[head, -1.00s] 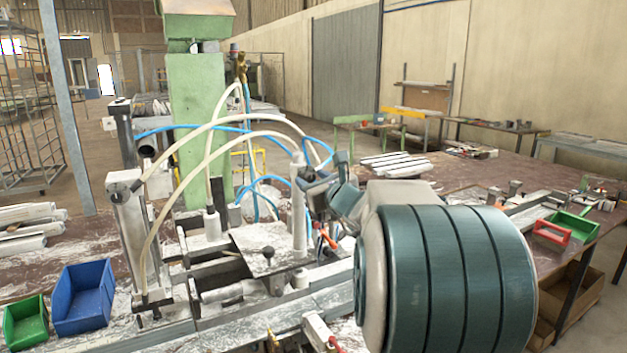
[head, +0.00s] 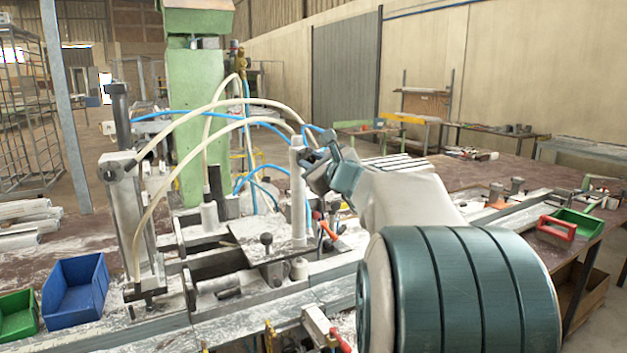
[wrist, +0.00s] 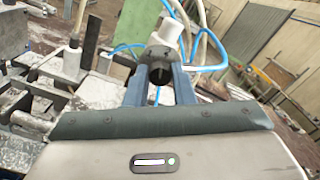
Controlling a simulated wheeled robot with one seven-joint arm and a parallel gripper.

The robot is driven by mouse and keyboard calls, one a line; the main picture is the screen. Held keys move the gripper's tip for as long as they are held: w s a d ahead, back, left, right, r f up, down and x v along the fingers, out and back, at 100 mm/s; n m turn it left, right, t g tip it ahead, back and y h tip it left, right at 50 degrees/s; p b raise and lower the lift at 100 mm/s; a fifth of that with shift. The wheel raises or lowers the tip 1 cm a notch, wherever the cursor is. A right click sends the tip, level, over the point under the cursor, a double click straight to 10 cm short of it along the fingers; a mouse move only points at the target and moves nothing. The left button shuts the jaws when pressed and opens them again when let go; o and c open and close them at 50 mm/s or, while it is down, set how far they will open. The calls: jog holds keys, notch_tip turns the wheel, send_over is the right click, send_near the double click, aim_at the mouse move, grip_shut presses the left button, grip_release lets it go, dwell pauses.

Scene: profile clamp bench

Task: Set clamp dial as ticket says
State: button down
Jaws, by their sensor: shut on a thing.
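My gripper (head: 318,163) is by the top of a white upright cylinder (head: 298,195) on the clamp bench (head: 225,310). In the wrist view, the two blue-grey fingers of my gripper (wrist: 160,80) are on either side of a dark round knob-like part (wrist: 160,66), shut on it. It looks like the clamp dial, but I cannot read any marks or a pointer on it. A white cylinder (wrist: 166,34) shows just behind it. My wrist hides part of the clamp in the head view. I cannot make out a ticket in either view.
Pale and blue hoses (head: 240,105) arch over the clamp close to my gripper. A tall grey post (head: 128,220) stands to the left. A blue bin (head: 75,292) and green bins (head: 577,224) sit at the sides.

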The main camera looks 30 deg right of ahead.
jog(key=n+b, duration=0.8)
jog(key=b, duration=0.1)
jog(key=shift+f+b, duration=0.1)
jog(key=shift+b, duration=0.25)
jog(key=c, duration=1.2)
grip_release()
jog(key=shift+c, duration=0.2)
jog(key=s+b, duration=0.2)
jog(key=s, duration=1.2)
jog(key=shift+d, duration=0.25)
jog(key=shift+w, duration=0.1)
